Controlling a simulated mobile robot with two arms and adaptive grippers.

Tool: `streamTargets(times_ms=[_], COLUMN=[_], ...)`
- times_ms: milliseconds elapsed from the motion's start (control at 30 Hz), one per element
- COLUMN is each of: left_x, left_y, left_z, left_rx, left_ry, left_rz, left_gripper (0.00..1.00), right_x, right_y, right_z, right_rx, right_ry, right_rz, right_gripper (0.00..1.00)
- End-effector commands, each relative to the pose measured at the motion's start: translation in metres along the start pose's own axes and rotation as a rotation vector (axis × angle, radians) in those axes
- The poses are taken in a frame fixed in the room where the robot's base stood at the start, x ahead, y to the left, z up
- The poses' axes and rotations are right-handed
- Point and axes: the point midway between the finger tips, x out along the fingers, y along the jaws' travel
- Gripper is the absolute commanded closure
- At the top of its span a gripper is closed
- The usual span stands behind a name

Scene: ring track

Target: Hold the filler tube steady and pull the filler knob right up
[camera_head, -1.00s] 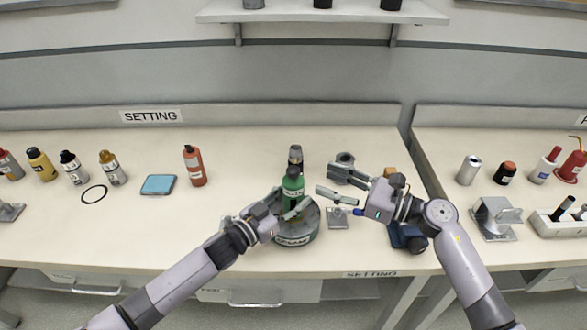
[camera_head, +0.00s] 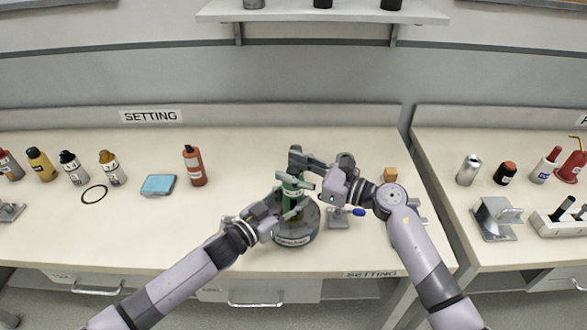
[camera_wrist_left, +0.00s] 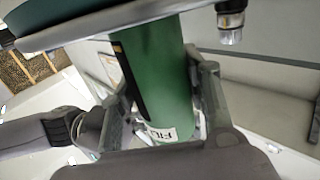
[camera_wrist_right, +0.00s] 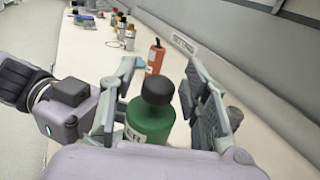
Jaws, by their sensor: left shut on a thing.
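The green filler tube (camera_head: 292,193) stands upright on a dark round base (camera_head: 300,235) at the front middle of the bench. My left gripper (camera_head: 290,210) is shut on the tube's lower part; the left wrist view shows its fingers on both sides of the green tube (camera_wrist_left: 158,85). The dark filler knob (camera_wrist_right: 158,87) tops the tube in the right wrist view. My right gripper (camera_wrist_right: 158,100) is open, with its fingers on either side of the knob and apart from it. In the head view my right gripper (camera_head: 302,172) partly hides the knob.
A red bottle (camera_head: 194,166), a blue pad (camera_head: 158,185), a black ring (camera_head: 94,193) and several small bottles stand or lie to the left. An orange block (camera_head: 391,174) is behind my right arm. The bench between pad and tube is clear.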

Motion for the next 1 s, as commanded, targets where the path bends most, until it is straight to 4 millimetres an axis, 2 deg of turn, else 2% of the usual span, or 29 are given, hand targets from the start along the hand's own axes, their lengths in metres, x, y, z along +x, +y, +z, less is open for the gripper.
streamTargets(times_ms=[67,600,1000], left_x=[0.0000,0.0000,-0.0001], left_y=[-0.0002,-0.0001,-0.0002], left_z=[0.0000,0.0000,0.0000], left_rx=[0.000,0.000,0.000], left_ry=[0.000,0.000,0.000], left_rz=[0.000,0.000,0.000], left_gripper=[0.93,0.93,0.93], right_x=[-0.0002,-0.0005,-0.0006], right_y=[0.0000,-0.0003,-0.0004], right_z=[0.0000,-0.0001,-0.0001], right_rx=[0.000,0.000,0.000], right_ry=[0.000,0.000,0.000], right_rz=[0.000,-0.001,-0.001], right_gripper=[0.64,1.00,1.00])
